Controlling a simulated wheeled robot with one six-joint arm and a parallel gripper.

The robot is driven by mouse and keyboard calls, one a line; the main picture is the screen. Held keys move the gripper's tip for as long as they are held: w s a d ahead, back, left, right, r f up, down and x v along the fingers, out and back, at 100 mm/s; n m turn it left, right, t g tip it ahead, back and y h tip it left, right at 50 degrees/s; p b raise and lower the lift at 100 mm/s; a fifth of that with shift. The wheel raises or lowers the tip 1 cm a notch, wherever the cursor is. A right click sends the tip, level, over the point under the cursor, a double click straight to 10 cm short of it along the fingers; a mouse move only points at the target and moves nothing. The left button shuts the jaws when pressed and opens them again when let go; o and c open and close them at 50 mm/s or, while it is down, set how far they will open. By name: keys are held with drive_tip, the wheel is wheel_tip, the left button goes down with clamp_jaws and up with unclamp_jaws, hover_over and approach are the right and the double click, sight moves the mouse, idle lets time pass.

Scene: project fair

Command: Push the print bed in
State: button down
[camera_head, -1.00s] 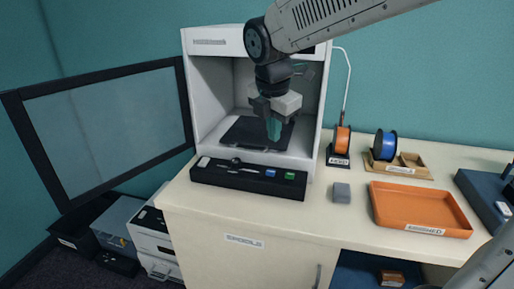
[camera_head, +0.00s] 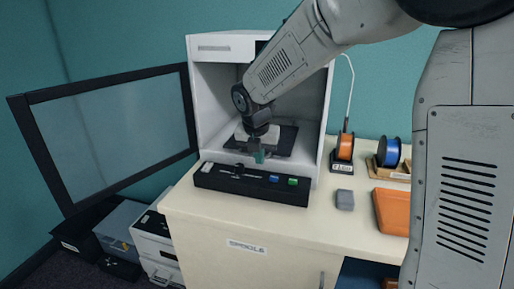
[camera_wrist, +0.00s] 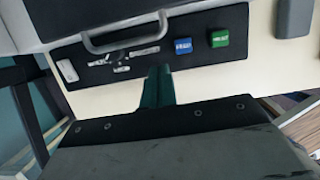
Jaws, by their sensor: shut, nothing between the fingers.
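The print bed (camera_head: 288,140) is a dark flat plate inside the open white printer (camera_head: 214,105). In the wrist view the bed (camera_wrist: 75,12) spans the top, with a grey bar handle (camera_wrist: 125,45) on its front edge. My gripper (camera_head: 258,157) has its teal fingers shut and empty, low at the front of the printer. My wrist hides part of the bed in the head view.
The glazed door (camera_head: 115,130) stands open at the left.

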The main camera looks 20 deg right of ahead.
drive_tip(key=shift+w+d+f, duration=0.15)
drive_tip(key=shift+w+d, duration=0.2)
drive_tip(key=shift+w, duration=0.2)
drive_tip(key=shift+w+d+f, duration=0.1)
drive_tip(key=shift+w+d, duration=0.25)
drive_tip(key=shift+w, duration=0.15)
drive_tip(key=w+d, duration=0.2)
drive_tip(key=w, duration=0.1)
drive_tip(key=shift+w+d, duration=0.2)
drive_tip(key=shift+w, duration=0.1)
drive_tip(key=shift+w+d+r, duration=0.1)
